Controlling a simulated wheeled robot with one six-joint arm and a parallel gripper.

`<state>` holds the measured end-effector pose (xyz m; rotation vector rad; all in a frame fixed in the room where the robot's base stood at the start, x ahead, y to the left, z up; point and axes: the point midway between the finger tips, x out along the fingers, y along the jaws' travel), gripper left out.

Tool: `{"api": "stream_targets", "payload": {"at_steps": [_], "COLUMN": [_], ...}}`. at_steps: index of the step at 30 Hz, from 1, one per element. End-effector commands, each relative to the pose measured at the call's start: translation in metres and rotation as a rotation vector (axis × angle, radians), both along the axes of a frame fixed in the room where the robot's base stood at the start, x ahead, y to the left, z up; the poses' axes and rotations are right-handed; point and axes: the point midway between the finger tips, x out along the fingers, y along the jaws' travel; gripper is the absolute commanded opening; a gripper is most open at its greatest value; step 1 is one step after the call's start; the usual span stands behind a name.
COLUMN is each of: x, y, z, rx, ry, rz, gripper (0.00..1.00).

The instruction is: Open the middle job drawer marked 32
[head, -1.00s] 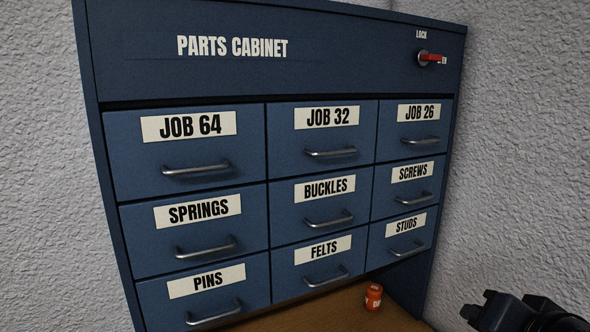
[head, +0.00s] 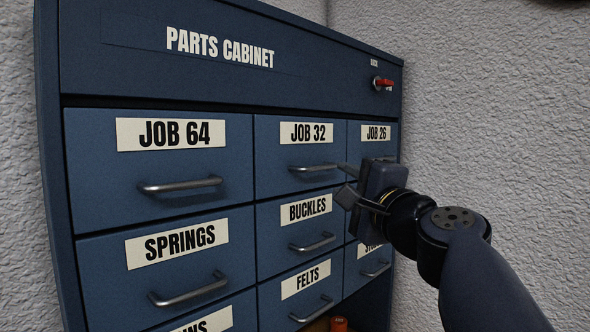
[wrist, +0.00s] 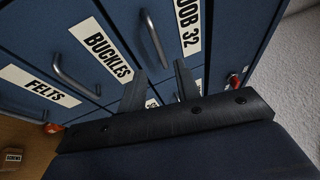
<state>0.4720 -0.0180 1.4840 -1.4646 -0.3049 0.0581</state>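The middle job drawer, labelled JOB 32 (head: 270,165), is in the top row of the blue cabinet, between JOB 64 and JOB 26. It is shut, its front flush with its neighbours. Its metal bar handle (head: 313,168) is below the label; the handle also shows in the wrist view (wrist: 151,38). My gripper (head: 345,182) is in front of the cabinet, just right of and slightly below that handle in the head view. Its two fingers are apart with nothing between them, as the wrist view (wrist: 160,80) shows. It is not touching the handle.
A red lock lever (head: 384,82) sits on the top panel, pointing right. Other shut drawers with bar handles surround JOB 32: JOB 64 (head: 85,165), BUCKLES (head: 275,235) and FELTS (head: 272,310). An orange jar (head: 338,324) stands below the drawers. A textured wall is at right.

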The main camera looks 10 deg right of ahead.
Motion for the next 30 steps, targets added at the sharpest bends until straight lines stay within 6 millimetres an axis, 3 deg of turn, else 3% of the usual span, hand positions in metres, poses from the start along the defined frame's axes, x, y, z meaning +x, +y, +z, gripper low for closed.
{"api": "stream_targets", "payload": {"at_steps": [6, 12, 26, 30], "x": [0.040, 0.064, 0.074, 0.074], "y": [0.010, 0.015, 0.018, 0.018], "z": [0.009, 0.012, 0.013, 0.013], "rx": [0.000, -0.002, -0.003, -0.003], "ry": [0.003, 0.001, 0.000, 0.000], "rz": [0.003, 0.002, 0.000, 0.001], "gripper": [0.31, 0.31, 0.31, 0.20]}}
